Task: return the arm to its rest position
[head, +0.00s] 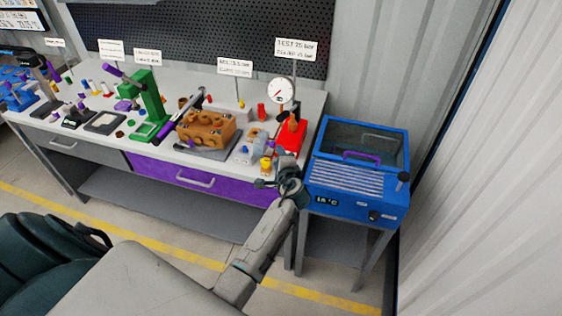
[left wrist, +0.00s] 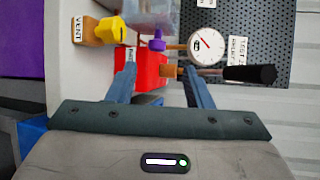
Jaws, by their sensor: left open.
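My left gripper (head: 279,180) is at the front right corner of the workbench, near the gap before the blue washer box. Its arm reaches up from the bottom middle of the head view. In the left wrist view my left gripper (left wrist: 162,78) has its two fingers wide apart with nothing held between them. Beyond the fingers stands the red test pump (head: 291,138), which also shows in the wrist view (left wrist: 150,65). I cannot tell how far the fingertips are from it. My right gripper is not in view.
A round gauge (head: 280,90) stands behind the red pump. A yellow vent knob (head: 266,163) is close to my gripper. The blue washer box (head: 352,190) stands right of the bench. An orange-brown pump block (head: 206,130) lies mid-bench. The floor in front is clear.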

